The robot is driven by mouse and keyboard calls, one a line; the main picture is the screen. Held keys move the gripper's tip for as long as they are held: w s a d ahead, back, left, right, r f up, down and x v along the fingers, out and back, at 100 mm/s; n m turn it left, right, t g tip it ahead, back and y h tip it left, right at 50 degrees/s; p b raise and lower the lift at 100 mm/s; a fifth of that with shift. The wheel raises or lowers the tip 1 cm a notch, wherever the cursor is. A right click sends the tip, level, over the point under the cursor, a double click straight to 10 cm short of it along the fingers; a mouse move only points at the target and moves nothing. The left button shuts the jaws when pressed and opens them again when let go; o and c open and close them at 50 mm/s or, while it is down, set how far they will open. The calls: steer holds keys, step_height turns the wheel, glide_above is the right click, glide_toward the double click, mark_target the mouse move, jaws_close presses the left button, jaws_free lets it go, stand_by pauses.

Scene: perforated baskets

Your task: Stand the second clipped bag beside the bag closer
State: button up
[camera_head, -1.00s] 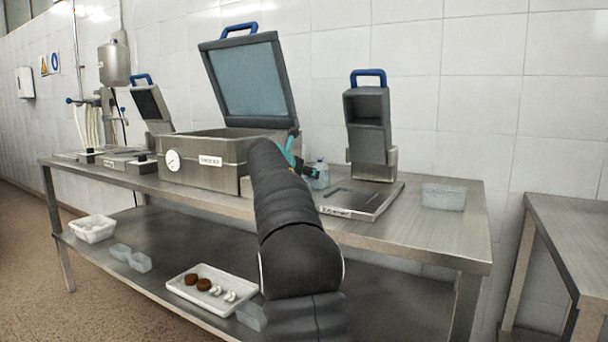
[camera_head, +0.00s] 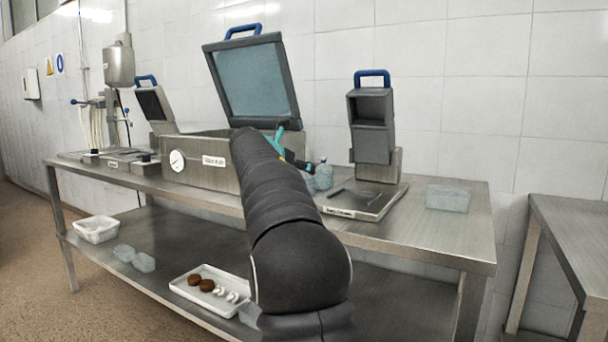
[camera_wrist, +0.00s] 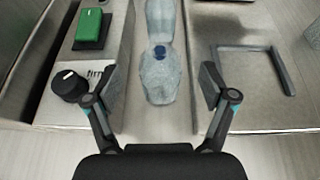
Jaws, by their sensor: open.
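The bag closer (camera_head: 370,125) stands upright on the bench, with a flat plate and a label at its front. Clear bags (camera_head: 324,176) stand just left of its plate; their outlines overlap. In the wrist view a clear bag (camera_wrist: 158,82) with a blue clip (camera_wrist: 160,52) lies between my spread fingers, with space on both sides. More clear film shows beyond the clip, and I cannot tell if it is a separate bag. My gripper (camera_wrist: 158,88) is open around the bag, not touching it. In the head view my arm hides much of my gripper (camera_head: 312,165).
A metal box with a raised lid (camera_head: 252,82) stands left of the bags. A knob (camera_wrist: 69,86) and green switch (camera_wrist: 90,27) are close to my left finger. A clear tub (camera_head: 447,198) sits right of the closer.

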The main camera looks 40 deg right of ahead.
steer(key=shift+v, duration=2.45)
steer(key=s+a+f+m+t+y, duration=0.1)
steer(key=s+a+f+m+y, duration=0.2)
steer(key=s+a+f+m, duration=0.35)
steer(key=s+a+f+m+y, duration=0.3)
steer(key=s+a, duration=0.5)
steer(key=a, duration=0.3)
steer(key=s+a+f+m+y, duration=0.3)
steer(key=s+a+f+m, duration=0.3)
steer(key=s+f, duration=0.3)
steer(key=s+a+f+m+y, duration=0.3)
steer(key=s+a+f+m, duration=0.4)
steer(key=s, duration=0.6)
step_height(320, 180, down, 3)
steer(key=shift+a+g, duration=0.4)
steer(key=shift+a, duration=0.85)
